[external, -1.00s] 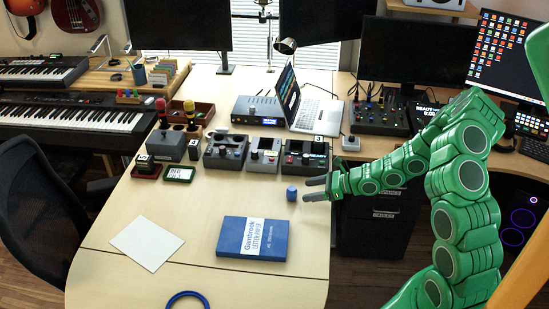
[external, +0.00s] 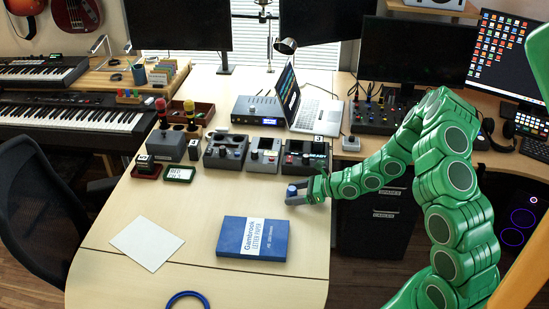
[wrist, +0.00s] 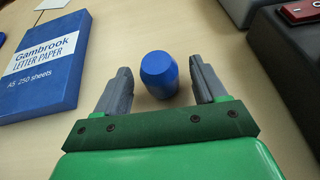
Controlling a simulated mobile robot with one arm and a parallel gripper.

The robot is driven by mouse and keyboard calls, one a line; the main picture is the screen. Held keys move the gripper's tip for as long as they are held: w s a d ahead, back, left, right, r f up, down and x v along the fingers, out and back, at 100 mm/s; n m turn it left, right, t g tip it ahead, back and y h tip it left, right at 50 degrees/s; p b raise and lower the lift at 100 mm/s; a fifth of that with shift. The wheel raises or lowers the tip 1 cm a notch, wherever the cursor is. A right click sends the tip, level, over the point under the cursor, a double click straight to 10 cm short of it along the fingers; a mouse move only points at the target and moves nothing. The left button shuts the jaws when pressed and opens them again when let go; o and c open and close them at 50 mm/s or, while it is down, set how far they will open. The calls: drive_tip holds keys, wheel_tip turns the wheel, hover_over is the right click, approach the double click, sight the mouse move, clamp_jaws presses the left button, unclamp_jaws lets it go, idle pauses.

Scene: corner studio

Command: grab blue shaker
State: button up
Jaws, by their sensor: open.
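The blue shaker (wrist: 159,75) is a small rounded blue cylinder on the wooden desk. In the wrist view it sits between the two grey fingers of my gripper (wrist: 160,90), toward their tips, with a gap of desk on either side. In the external view the shaker (external: 291,190) shows at the right part of the desk, partly hidden by my gripper (external: 294,193). My gripper is open, low over the desk, with its fingers on both sides of the shaker.
A blue letter paper pack (external: 252,239) lies left of the shaker and nearer the front. Several dark control boxes (external: 305,158) stand behind it. A white sheet (external: 146,243) and a blue ring (external: 188,295) lie farther left. The desk's right edge is close.

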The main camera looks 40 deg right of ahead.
drive_tip(key=shift+w+a+f, duration=0.25)
drive_tip(key=shift+w+a, duration=0.05)
drive_tip(key=shift+w, duration=0.15)
drive_tip(key=c, duration=1.1)
drive_tip(key=shift+o, duration=0.2)
